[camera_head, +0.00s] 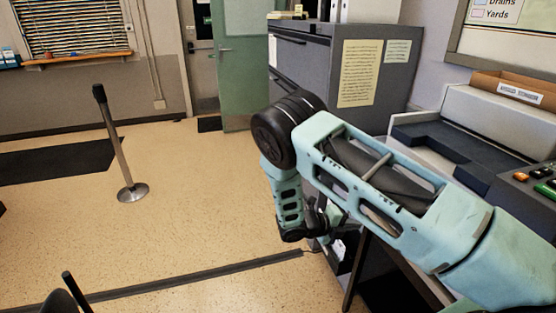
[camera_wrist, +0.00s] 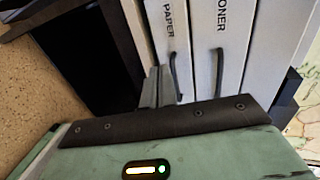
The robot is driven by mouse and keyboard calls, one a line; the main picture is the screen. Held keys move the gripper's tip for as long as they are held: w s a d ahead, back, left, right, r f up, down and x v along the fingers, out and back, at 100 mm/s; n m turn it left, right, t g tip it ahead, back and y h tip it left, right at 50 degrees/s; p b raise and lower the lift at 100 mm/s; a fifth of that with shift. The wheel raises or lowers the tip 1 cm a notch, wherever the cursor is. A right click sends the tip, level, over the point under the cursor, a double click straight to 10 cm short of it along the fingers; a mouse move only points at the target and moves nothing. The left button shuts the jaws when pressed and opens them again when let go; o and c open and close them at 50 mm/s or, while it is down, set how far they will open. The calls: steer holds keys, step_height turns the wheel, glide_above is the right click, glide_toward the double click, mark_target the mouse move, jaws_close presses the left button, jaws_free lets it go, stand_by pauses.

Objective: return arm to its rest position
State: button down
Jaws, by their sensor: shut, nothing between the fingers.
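My gripper (camera_wrist: 158,76) shows in the wrist view as two grey fingers pressed together, with nothing between them. In the head view my pale teal arm (camera_head: 375,185) reaches in from the lower right, bends at a black elbow joint, and its forearm hangs down toward the floor. The gripper end is partly hidden there beside the cabinet's lower part.
A grey filing cabinet (camera_head: 301,55) with taped notes stands behind the elbow. A printer-like machine (camera_head: 440,135) is at the right. A metal post (camera_head: 115,150) stands on the open floor at left. A green door (camera_head: 238,70) is at the back.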

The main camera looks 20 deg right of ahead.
steer(key=s+a+r+m+y, duration=0.3)
steer(key=s+a+r+m, duration=0.15)
steer(key=a, duration=0.25)
steer(key=s+a+r+m+g+y, duration=0.1)
steer(key=s+a+r+m+y, duration=0.2)
steer(key=a+r+m, duration=0.25)
steer(key=s+a+r+m+y, duration=0.3)
steer(key=s+a+r+m, duration=0.15)
steer(key=a, duration=0.25)
steer(key=s+a+r+m+t+y, duration=0.1)
steer(key=s+a+r+m+y, duration=0.2)
steer(key=s+a+r+m, duration=0.1)
steer(key=s+a+r+m+t+y, duration=0.1)
steer(key=s+a+r+m+y, duration=0.2)
steer(key=s+m, duration=0.6)
step_height(320, 180, up, 3)
steer(key=shift+s+a+f, duration=0.1)
steer(key=shift+s+a, duration=0.7)
steer(key=shift+a, duration=0.35)
steer(key=shift+d, duration=0.1)
